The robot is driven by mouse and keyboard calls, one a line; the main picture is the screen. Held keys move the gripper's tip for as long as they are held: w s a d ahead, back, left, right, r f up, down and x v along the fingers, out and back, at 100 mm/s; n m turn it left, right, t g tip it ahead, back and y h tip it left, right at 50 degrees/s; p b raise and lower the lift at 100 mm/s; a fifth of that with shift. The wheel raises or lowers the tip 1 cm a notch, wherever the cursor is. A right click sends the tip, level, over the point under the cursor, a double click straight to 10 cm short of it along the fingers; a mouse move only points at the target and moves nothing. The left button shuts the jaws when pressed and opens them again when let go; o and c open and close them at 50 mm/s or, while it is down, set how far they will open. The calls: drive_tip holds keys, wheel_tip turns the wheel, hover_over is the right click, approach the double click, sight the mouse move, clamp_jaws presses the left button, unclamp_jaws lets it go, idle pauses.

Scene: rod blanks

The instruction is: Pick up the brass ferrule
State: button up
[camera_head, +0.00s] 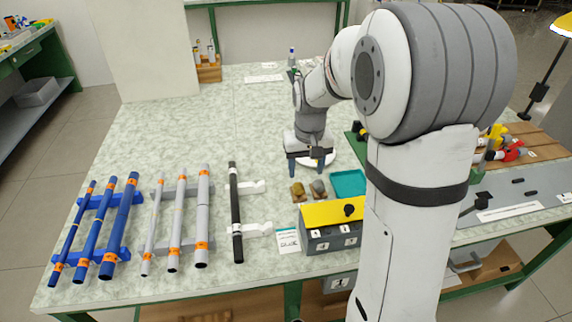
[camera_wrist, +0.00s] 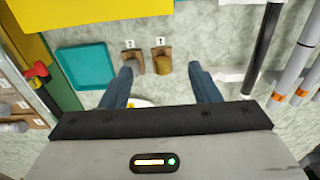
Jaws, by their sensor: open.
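The brass ferrule (camera_wrist: 162,65) is a small gold-coloured piece at a small brown holder in the wrist view. It also shows in the head view (camera_head: 298,191), just left of a duller grey-brown piece (camera_head: 318,188). That second piece (camera_wrist: 134,62) is beside it in the wrist view, near the left fingertip. My gripper (camera_head: 311,166) is open and empty above the table, behind the two pieces in the head view. In the wrist view my gripper's blue fingers (camera_wrist: 161,68) stand apart, with the ferrule between them in the picture. No contact shows.
A teal tray (camera_head: 348,183) lies right of the pieces. A yellow-topped grey box (camera_head: 331,224) stands in front of them. Left are a black rod (camera_head: 236,213), grey rods (camera_head: 178,220) and blue rods (camera_head: 97,228) on supports. A white round item (camera_wrist: 140,102) lies below the gripper.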

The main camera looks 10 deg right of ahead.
hover_over(299, 186)
drive_tip(key=s, duration=0.1)
drive_tip(key=shift+g, duration=0.3)
wheel_tip(299, 186, down, 6)
drive_tip(key=shift+f, duration=0.1)
drive_tip(key=f, duration=0.5)
drive_tip(key=w+f, duration=0.1)
drive_tip(key=f, duration=0.1)
drive_tip(key=shift+f, duration=0.35)
drive_tip(key=shift+c, duration=0.3)
drive_tip(key=c, duration=0.8)
